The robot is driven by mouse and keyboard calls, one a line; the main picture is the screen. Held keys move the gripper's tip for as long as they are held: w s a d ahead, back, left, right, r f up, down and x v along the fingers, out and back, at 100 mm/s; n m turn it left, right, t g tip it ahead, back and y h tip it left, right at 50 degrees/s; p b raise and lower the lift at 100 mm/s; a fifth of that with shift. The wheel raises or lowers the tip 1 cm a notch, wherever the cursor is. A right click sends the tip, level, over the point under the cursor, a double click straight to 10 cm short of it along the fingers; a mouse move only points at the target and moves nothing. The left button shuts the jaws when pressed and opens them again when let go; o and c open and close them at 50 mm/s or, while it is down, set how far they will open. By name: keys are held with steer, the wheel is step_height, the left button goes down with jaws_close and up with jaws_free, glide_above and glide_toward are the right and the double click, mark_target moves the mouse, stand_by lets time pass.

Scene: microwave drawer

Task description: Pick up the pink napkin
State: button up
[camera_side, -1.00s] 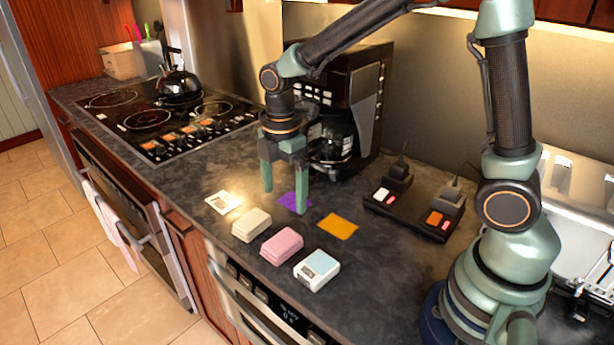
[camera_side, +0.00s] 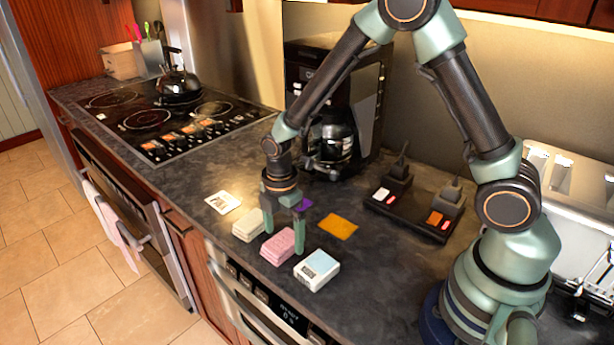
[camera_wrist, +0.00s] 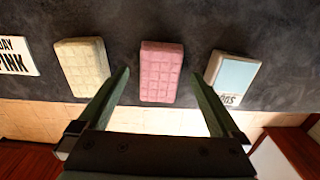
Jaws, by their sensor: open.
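The pink napkin (camera_side: 278,247) is a folded, quilted block lying on the dark counter near its front edge. In the wrist view the pink napkin (camera_wrist: 161,72) lies in the middle, ahead of and between the two fingers. My gripper (camera_side: 284,243) is open and empty, with its fingers pointing down close over the pink napkin. In the wrist view my gripper (camera_wrist: 162,82) has its fingers spread wider than the napkin. A finger hides a small part of the napkin in the side view. I cannot tell whether the fingers touch it.
A cream folded napkin (camera_side: 248,225) lies to the left of the pink one, and a white and light-blue box (camera_side: 317,269) to its right. A printed card (camera_side: 223,202), a purple square (camera_side: 305,203) and an orange square (camera_side: 338,226) lie behind.

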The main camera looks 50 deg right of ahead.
mark_target(284, 240)
steer(key=shift+f, duration=0.35)
steer(key=shift+c, duration=0.3)
steer(key=c, duration=1.3)
step_height(284, 240, up, 20)
steer(key=shift+r, duration=0.1)
